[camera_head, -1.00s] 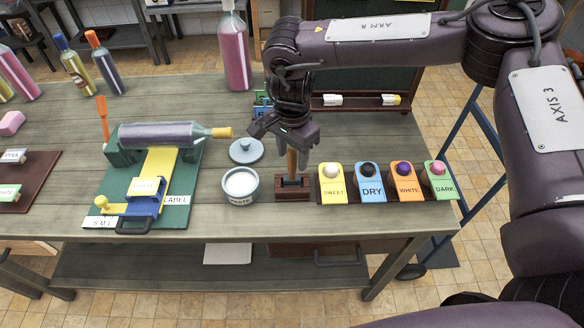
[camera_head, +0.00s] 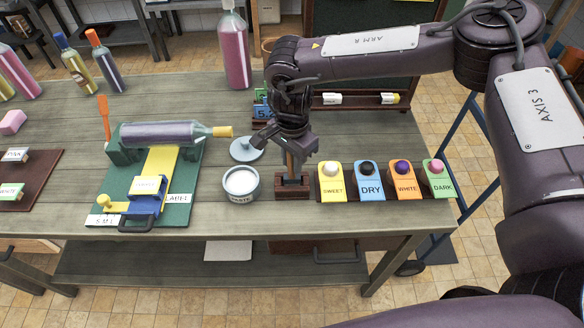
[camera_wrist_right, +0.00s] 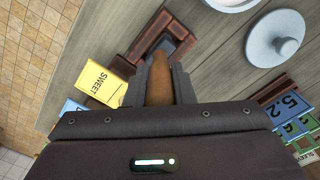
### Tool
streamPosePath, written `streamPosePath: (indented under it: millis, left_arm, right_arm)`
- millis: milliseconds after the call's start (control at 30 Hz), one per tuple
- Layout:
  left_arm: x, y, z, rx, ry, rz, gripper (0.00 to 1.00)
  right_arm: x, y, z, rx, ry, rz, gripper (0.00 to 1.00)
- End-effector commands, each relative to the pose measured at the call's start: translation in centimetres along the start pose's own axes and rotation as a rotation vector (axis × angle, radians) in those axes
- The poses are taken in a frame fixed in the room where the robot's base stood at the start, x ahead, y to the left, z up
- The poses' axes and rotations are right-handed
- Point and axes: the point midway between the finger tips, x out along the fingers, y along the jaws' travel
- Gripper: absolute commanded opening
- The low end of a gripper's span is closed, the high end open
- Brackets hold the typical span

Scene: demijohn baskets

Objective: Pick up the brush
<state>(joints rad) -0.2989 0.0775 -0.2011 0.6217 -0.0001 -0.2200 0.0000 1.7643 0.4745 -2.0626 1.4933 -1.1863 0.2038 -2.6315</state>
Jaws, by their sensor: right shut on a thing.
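The brush has a brown wooden handle (camera_head: 291,165) that stands upright in a small dark wooden holder (camera_head: 292,187) on the table. My right gripper (camera_head: 290,150) is above the holder with its fingers on either side of the handle. In the right wrist view the gripper (camera_wrist_right: 160,85) is shut on the handle (camera_wrist_right: 159,75), and the lower end points into the holder (camera_wrist_right: 165,35). The brush's bristles are hidden. My left gripper is not in view.
A paste pot (camera_head: 240,185) stands just left of the holder, with its lid (camera_head: 246,149) behind it. Coloured tags SWEET (camera_head: 332,182), DRY, WHITE and DARK stand close on the right. A green labelling stand (camera_head: 120,190) holding a bottle (camera_head: 160,134) is farther left.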

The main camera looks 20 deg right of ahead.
Motion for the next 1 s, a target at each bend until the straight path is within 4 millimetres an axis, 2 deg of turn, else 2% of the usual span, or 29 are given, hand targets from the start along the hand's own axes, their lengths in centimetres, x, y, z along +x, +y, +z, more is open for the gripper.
streamPosePath:
  millis: [167, 367, 533, 733, 800, 1000]
  left_arm:
    - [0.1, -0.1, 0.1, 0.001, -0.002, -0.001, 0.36]
    - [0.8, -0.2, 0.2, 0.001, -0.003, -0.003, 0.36]
    - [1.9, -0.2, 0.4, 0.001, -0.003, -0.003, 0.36]
    - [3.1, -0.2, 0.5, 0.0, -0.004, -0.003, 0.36]
    - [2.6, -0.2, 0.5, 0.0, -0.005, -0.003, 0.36]
    - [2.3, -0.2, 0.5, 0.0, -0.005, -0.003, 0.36]
  right_arm:
    - [-0.3, 0.0, 0.0, 0.0, 0.0, -0.001, 0.0]
    - [-2.2, -0.1, 0.0, 0.0, 0.0, -0.004, 0.0]
    - [-5.7, -0.1, -0.1, 0.0, 0.001, -0.007, 0.0]
    - [-11.4, -0.1, 0.0, 0.001, 0.002, -0.008, 0.0]
    - [-13.8, -0.1, -0.1, -0.002, 0.006, -0.007, 0.0]
    - [-17.9, 0.0, 0.0, -0.001, 0.004, -0.004, 0.0]
